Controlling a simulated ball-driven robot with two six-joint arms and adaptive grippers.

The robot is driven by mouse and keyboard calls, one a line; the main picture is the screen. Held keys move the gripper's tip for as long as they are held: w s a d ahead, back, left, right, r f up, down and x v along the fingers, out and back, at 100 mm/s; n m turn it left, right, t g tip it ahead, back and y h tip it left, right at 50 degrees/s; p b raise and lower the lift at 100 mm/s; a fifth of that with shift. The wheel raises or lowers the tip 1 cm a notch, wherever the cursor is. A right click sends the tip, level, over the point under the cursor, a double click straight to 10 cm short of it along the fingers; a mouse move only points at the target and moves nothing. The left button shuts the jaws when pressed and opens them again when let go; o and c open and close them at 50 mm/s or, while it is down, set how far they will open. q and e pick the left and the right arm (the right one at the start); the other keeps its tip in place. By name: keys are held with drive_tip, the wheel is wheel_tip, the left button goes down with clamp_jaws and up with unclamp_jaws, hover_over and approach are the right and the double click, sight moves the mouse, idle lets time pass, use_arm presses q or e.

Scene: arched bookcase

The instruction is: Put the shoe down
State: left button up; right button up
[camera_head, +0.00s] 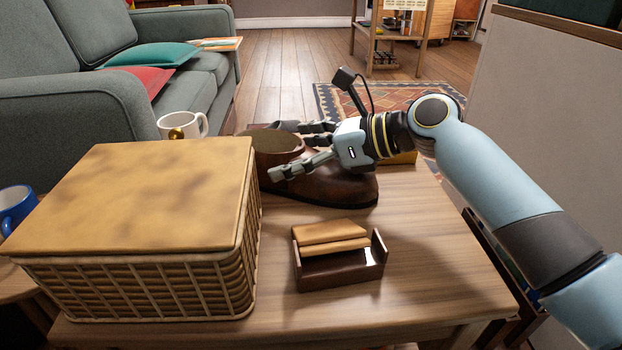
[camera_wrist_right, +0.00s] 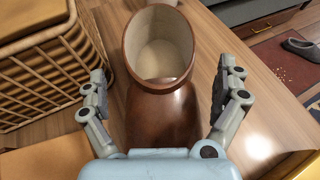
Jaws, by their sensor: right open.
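A brown leather shoe (camera_head: 330,184) rests upright on the wooden table, with its opening toward the left. My right gripper (camera_head: 295,150) is open, with one finger on each side of the shoe, and the arm comes in from the right. In the right wrist view the shoe (camera_wrist_right: 160,70) lies between the spread fingers of the gripper (camera_wrist_right: 163,85), with a gap visible on both sides. Its pale lining shows, and its toe is partly hidden by the gripper's palm. My left gripper is not in view.
A wicker basket with a flat tan lid (camera_head: 140,190) stands left of the shoe. A small dark holder (camera_head: 340,275) with tan pieces sits in front. A white mug (camera_head: 183,125) stands behind the basket. Bare table (camera_head: 430,230) lies to the right.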

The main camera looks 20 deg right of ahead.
drive_tip(key=c, duration=1.5)
drive_tip(key=shift+r, duration=0.2)
